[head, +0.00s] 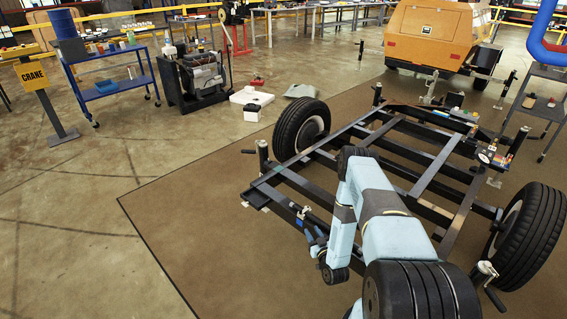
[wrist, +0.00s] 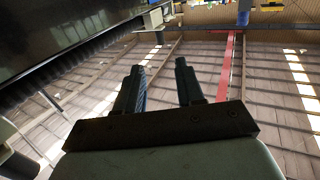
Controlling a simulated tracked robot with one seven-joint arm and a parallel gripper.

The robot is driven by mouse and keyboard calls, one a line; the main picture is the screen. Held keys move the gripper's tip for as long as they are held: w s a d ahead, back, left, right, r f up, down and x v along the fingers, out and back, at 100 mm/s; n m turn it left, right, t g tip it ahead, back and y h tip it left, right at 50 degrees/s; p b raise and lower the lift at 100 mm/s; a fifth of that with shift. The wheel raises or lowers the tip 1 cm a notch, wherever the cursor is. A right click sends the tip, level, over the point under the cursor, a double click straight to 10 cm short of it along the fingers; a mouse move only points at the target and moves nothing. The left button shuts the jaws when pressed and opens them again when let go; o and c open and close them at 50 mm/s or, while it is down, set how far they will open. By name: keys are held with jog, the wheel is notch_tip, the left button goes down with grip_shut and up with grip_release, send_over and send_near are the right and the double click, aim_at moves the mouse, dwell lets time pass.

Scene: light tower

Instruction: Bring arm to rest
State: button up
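My arm (head: 375,200) is bent above the black trailer frame (head: 440,160) in the head view. Its upper links stand over the frame's near part, and its lower end hangs by the frame's near left side. In the head view I cannot clearly make out the fingers. In the wrist view my gripper (wrist: 160,70) has its two dark fingers apart, with nothing between them. Behind the fingers, the wrist view shows a slatted roof-like surface (wrist: 275,90) with bright strips and a red beam (wrist: 226,65).
A left wheel (head: 300,127) and a right wheel (head: 528,222) flank the frame. An orange machine (head: 432,35) stands behind it. Floor at left front is clear.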

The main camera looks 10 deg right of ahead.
jog(key=w+d+r+n+g, duration=0.1)
jog(key=w+r+g, duration=0.1)
jog(key=w+r, duration=0.65)
jog(key=w+d+r+n+g, duration=0.1)
jog(key=w+r, duration=0.5)
jog(key=r, duration=0.6)
notch_tip(320, 180, up, 25)
jog(key=s+g+h, duration=0.1)
jog(key=g+h, duration=0.2)
jog(key=s+a+r+m+g, duration=0.2)
jog(key=s+r+m+g, duration=0.1)
jog(key=s+r, duration=1.45)
jog(key=s+a+r+g, duration=0.1)
jog(key=s+r, duration=0.2)
jog(key=s, duration=1.1)
jog(key=s+a+r+m+g, duration=0.1)
jog(key=s+r, duration=0.3)
jog(key=s, duration=1.1)
jog(key=shift+s+a+g, duration=0.25)
jog(key=shift+a+g, duration=0.25)
jog(key=shift+g, duration=0.1)
jog(key=shift+r, duration=0.1)
